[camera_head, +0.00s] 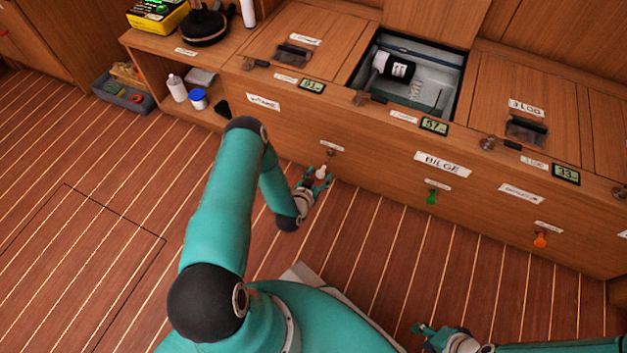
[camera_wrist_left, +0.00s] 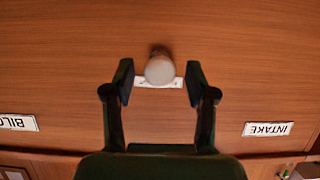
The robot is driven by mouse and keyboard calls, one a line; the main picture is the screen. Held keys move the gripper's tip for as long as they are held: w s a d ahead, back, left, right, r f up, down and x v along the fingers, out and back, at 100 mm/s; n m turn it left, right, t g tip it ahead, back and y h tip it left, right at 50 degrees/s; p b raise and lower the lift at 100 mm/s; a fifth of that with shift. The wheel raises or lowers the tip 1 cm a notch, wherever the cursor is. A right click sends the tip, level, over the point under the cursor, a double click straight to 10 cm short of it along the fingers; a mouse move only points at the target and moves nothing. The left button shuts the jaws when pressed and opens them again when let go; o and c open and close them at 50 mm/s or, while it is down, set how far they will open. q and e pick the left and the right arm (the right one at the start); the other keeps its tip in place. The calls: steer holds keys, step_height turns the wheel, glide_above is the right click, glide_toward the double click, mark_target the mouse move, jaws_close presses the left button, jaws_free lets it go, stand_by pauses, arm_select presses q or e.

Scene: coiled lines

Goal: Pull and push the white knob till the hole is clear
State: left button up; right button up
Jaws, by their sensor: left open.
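The white knob (camera_head: 321,172) is on the front panel of the wooden cabinet, below the intake label. In the left wrist view the knob (camera_wrist_left: 160,69) sits on a short stem in front of a small white label. My left gripper (camera_head: 317,181) is open at the knob. In the left wrist view its fingers (camera_wrist_left: 159,78) stand on either side of the knob, with a visible gap on each side. My right gripper (camera_head: 428,332) is low in the head view, away from the cabinet; its jaw opening is unclear. I cannot make out the hole.
A green knob (camera_head: 431,197) and an orange knob (camera_head: 540,240) are further right on the panel. The middle compartment (camera_head: 455,58) is open, with a black and white cylinder (camera_head: 399,70) inside. A grey bin (camera_head: 122,97) stands at the left. The floor in front is clear.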

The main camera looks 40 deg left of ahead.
arm_select(q)
steer(key=v, duration=1.1)
steer(key=shift+s, duration=0.4)
steer(key=shift+d+r, duration=0.1)
